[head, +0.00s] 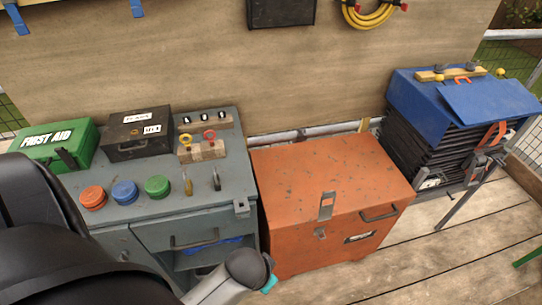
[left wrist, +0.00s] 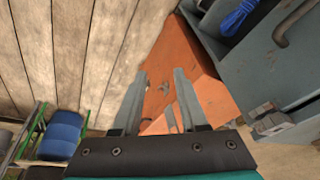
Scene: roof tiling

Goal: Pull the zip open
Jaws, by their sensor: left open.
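I cannot make out a zip in either view. My left gripper (left wrist: 161,76) is open in the left wrist view, with its two grey fingers spread and nothing seen between them but the orange chest (left wrist: 165,90) beyond. In the head view the orange chest (head: 325,180) is shut, with a metal latch on its front. Part of my left arm shows at the lower left of the head view, and its fingers are not clear there. My right gripper is not in view.
A grey cabinet (head: 225,190) bears a green first aid box (head: 60,143), a black box (head: 137,135) and several coloured caps. A blue cover (head: 425,105) lies over a dark stack at right.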

